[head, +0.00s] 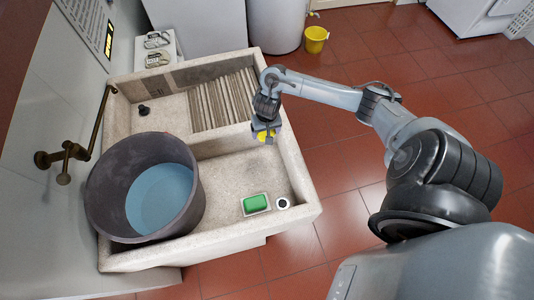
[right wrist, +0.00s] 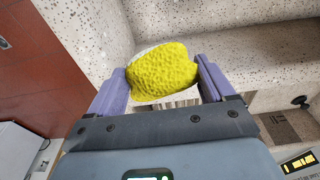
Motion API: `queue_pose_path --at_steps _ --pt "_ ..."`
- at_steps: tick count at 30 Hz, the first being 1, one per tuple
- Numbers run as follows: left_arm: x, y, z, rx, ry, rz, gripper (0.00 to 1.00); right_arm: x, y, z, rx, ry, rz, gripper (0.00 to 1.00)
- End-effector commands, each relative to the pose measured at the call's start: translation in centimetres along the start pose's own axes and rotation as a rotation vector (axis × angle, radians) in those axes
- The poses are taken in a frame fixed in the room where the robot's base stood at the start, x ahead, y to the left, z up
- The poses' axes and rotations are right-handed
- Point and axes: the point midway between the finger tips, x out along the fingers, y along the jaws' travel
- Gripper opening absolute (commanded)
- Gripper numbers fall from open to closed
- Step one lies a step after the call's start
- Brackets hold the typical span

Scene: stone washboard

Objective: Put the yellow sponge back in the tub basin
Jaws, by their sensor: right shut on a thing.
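The yellow sponge (right wrist: 163,71) is held between the two purple fingers of my right gripper (right wrist: 163,80) in the right wrist view. In the head view the sponge (head: 265,135) shows just below my right gripper (head: 266,128), above the divider between the ribbed washboard and the basin. The stone tub basin (head: 230,172) has pale speckled walls. A large dark bucket with blue water (head: 160,198) stands in its left part. My left gripper is not in view.
A green soap bar (head: 255,203) in a dish and a small round white item (head: 283,203) sit at the basin's front right. The washboard ribs (head: 222,100) lie behind. A brass tap (head: 65,160) is on the left wall. Bare basin floor lies between bucket and soap.

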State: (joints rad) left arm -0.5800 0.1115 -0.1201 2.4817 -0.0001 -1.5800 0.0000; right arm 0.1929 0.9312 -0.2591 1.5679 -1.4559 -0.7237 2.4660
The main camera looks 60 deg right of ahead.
Motion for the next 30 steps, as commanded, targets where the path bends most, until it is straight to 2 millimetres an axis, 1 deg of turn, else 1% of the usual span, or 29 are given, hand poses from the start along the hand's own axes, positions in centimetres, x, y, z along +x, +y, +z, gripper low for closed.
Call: queue_pose_path --at_steps 1,6,8,12,15,23,30 --pt "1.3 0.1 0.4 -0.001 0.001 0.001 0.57 1.9 -0.1 0.5 0.002 -0.005 -0.001 0.58" --pt "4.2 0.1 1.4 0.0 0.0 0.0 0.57 6.0 -0.1 1.0 0.003 -0.005 -0.002 0.58" --pt "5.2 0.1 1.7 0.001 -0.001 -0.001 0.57 7.3 -0.1 1.1 0.003 -0.006 -0.001 0.58" --pt "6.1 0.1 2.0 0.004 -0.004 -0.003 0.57 9.4 0.0 1.3 0.002 -0.003 0.001 0.58" --pt "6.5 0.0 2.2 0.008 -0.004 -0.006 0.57 10.6 0.0 1.4 0.002 -0.002 0.001 0.58" --pt "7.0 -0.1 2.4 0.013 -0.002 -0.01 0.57 12.0 0.0 1.6 0.001 -0.002 0.001 0.58" --pt "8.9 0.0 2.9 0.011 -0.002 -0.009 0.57 15.4 0.0 2.0 0.002 -0.003 0.001 0.58"
